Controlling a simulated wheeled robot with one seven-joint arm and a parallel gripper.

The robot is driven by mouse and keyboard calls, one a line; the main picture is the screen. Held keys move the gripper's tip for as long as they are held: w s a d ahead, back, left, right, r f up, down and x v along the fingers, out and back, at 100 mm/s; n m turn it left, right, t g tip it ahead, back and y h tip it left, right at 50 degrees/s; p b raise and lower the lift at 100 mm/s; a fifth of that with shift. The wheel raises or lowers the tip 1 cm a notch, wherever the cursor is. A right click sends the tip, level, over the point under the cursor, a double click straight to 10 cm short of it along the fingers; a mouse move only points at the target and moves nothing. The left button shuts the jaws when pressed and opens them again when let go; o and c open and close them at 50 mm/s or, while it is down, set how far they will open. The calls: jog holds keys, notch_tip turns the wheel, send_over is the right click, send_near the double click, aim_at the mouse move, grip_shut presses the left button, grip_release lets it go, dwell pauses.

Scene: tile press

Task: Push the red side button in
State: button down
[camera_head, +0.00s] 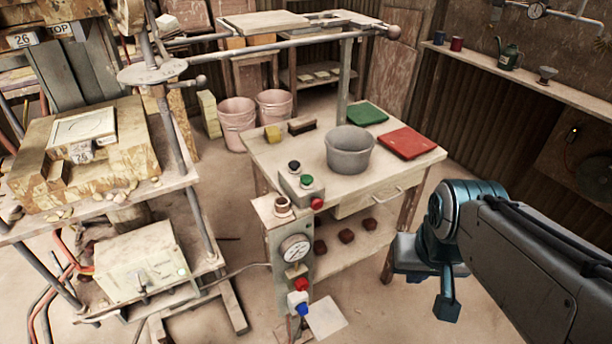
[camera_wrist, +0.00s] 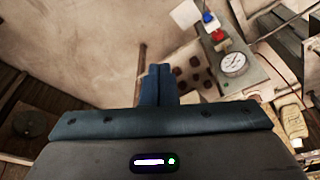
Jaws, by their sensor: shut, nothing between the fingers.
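A small grey control box (camera_head: 302,187) stands at the front left corner of the wooden table, with a black and a green button on top. A red button (camera_head: 317,203) sticks out from its side. Another red button (camera_head: 301,284) sits lower on the post, above a blue one; this red button also shows in the wrist view (camera_wrist: 219,36). My gripper (camera_head: 447,308) hangs at the right, apart from both red buttons, in front of the table. In the wrist view its fingers (camera_wrist: 158,70) are together and empty. The control box's side button is not clear in the wrist view.
A gauge (camera_head: 295,248) is on the post below the table corner. The table (camera_head: 262,150) holds a grey pot (camera_head: 349,149), a red tile (camera_head: 407,142) and a green tile (camera_head: 367,114). A laden workbench (camera_head: 190,178) stands at left. Open floor lies between my gripper and the post.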

jog(key=shift+d, duration=0.1)
dwell(0.3)
jog(key=w+a+f+m+t+p, duration=0.1)
jog(key=w+f+m+p, duration=0.4)
jog(key=w+p, duration=0.45)
jog(key=w+a+r+m+t+y+p, duration=0.1)
jog(key=w+a+m+t+y+p, duration=0.2)
jog(key=w+a+m+y, duration=0.2)
jog(key=w+a, duration=0.2)
jog(key=a, duration=0.1)
jog(key=shift+r+p, duration=0.25)
jog(key=shift+p, duration=0.05)
jog(key=shift+a+f, duration=0.15)
